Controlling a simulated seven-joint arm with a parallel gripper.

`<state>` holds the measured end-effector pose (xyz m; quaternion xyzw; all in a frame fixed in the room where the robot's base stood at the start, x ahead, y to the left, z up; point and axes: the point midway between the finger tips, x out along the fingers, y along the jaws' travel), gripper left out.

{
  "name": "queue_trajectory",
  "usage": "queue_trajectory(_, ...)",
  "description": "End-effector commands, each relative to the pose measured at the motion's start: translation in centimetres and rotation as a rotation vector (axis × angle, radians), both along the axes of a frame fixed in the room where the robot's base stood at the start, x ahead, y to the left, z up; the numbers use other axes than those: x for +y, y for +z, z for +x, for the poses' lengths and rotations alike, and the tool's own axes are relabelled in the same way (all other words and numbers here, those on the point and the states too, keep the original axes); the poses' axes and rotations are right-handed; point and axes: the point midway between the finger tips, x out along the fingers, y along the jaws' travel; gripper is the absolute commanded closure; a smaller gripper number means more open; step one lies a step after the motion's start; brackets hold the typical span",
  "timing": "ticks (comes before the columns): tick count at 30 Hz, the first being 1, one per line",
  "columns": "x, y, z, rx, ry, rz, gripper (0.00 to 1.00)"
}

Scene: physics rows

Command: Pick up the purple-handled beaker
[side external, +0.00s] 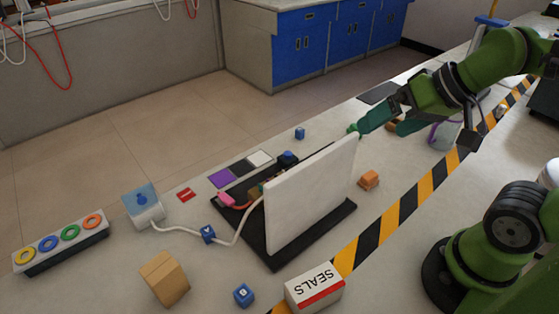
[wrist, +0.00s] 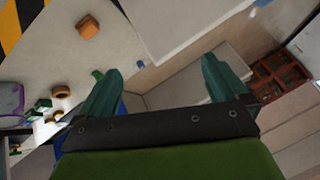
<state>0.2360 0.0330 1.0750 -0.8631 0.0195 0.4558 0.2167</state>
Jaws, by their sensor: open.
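The purple-handled beaker (side external: 447,135) is clear and stands on the table at the right in the side view, below and behind my arm, which partly covers it. Its purple handle shows on its left side. In the wrist view the beaker (wrist: 10,101) is at the left edge, cut off by the frame. My gripper (side external: 364,124) is above the table, left of the beaker and near the top right of the white panel. In the wrist view its teal fingers (wrist: 164,82) are spread wide with nothing between them.
A white upright panel (side external: 308,196) stands on a black base. An orange block (side external: 369,179) lies right of it. A "SEALS" box (side external: 314,288) sits near a striped tape line (side external: 402,205). Cables and several small blocks occupy the left side.

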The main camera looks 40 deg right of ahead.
Motion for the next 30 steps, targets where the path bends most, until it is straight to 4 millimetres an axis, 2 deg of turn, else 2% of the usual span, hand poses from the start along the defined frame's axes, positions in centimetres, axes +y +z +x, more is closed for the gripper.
queue_trajectory(5, -0.5, -0.2, 0.1, 0.007, -0.021, 0.000, 0.00)
queue_trajectory(8, -2.9, -1.2, 1.0, 0.063, -0.117, 0.017, 0.00)
queue_trajectory(11, -8.0, -1.7, 2.7, 0.122, -0.271, 0.039, 0.00)
queue_trajectory(14, -15.4, -2.4, 3.7, 0.175, -0.421, 0.035, 0.00)
queue_trajectory(15, -18.6, -2.8, 3.7, 0.195, -0.474, 0.024, 0.00)
queue_trajectory(17, -23.3, -3.4, 3.0, 0.226, -0.540, 0.001, 0.00)
queue_trajectory(18, -26.3, -3.8, 2.3, 0.246, -0.574, -0.019, 0.00)
queue_trajectory(21, -32.8, -4.7, 0.0, 0.295, -0.631, -0.077, 0.00)
queue_trajectory(24, -37.3, -4.9, -2.0, 0.331, -0.627, -0.151, 0.00)
queue_trajectory(25, -38.1, -4.6, -2.2, 0.333, -0.608, -0.178, 0.00)
queue_trajectory(27, -38.6, -3.8, -1.9, 0.322, -0.559, -0.223, 0.00)
queue_trajectory(30, -38.6, -4.4, -1.7, 0.328, -0.526, -0.236, 0.00)
